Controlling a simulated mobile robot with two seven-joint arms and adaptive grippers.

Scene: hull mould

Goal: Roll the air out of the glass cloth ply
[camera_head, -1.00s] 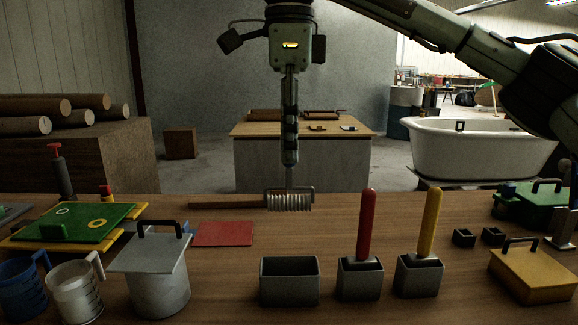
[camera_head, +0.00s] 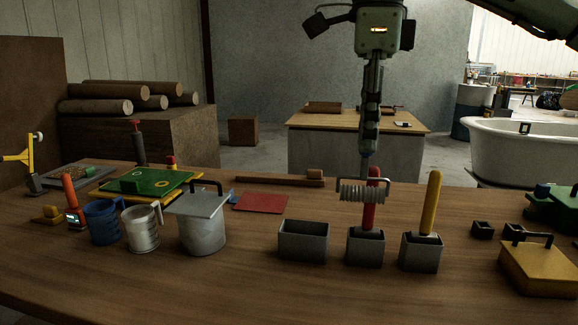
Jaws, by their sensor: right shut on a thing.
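My right gripper (camera_head: 368,147) hangs straight down right of centre, seen edge-on. It is shut on a ribbed metal roller (camera_head: 363,192) in a wire frame, whose thin shaft comes out below the fingers. I cannot make out the glass cloth ply for certain in this view. My left gripper is not in view.
A yellow handle (camera_head: 432,203) stands in another grey box. An empty grey box (camera_head: 304,241), a lidded grey pot (camera_head: 202,232), two mugs and a red sheet (camera_head: 261,202) are to the left. A green board (camera_head: 165,184) lies further left. The wooden tabletop's front is clear.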

